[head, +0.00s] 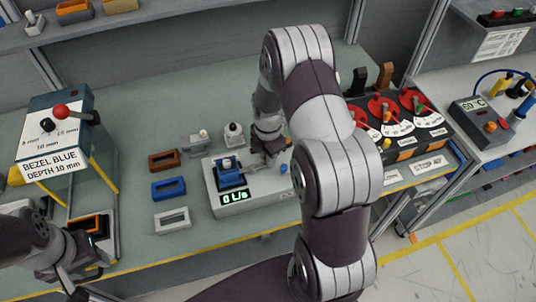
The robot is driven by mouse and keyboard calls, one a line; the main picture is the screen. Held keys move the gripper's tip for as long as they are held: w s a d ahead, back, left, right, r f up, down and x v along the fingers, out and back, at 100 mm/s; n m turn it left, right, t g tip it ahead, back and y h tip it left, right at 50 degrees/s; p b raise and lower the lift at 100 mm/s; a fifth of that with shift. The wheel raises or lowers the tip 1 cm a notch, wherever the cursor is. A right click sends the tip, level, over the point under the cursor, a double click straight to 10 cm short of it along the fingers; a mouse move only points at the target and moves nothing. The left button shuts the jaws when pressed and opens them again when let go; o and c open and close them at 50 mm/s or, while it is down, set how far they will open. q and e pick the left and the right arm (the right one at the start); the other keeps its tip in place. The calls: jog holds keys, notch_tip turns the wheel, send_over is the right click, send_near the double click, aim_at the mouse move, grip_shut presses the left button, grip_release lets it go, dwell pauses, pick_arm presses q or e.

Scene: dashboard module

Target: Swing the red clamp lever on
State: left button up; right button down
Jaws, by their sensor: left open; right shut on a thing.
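A white fixture (262,193) with a display reading 0 L/s stands on the bench in the middle. A blue part (230,177) sits in its left side, and a small blue knob (284,169) is on its right. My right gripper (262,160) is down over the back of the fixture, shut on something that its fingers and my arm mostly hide. It is where a clamp lever may be, but no red lever shows clearly there. My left gripper (88,268) is open at the lower left, close to an orange and black holder (92,226).
Brown (164,160), blue (168,188) and white (172,220) bezels lie left of the fixture. A box with a red ball lever (61,111) and a "BEZEL BLUE DEPTH 10 mm" sign stands at left. Red dials (382,106) are on a panel at right. My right arm hides the bench's middle right.

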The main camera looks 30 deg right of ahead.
jog(key=c, duration=1)
grip_release()
jog(key=shift+w, duration=0.1)
jog(key=shift+r, duration=0.1)
jog(key=shift+r, duration=0.35)
notch_tip(320, 180, up, 12)
jog(key=b, duration=0.2)
jog(key=shift+b, duration=0.35)
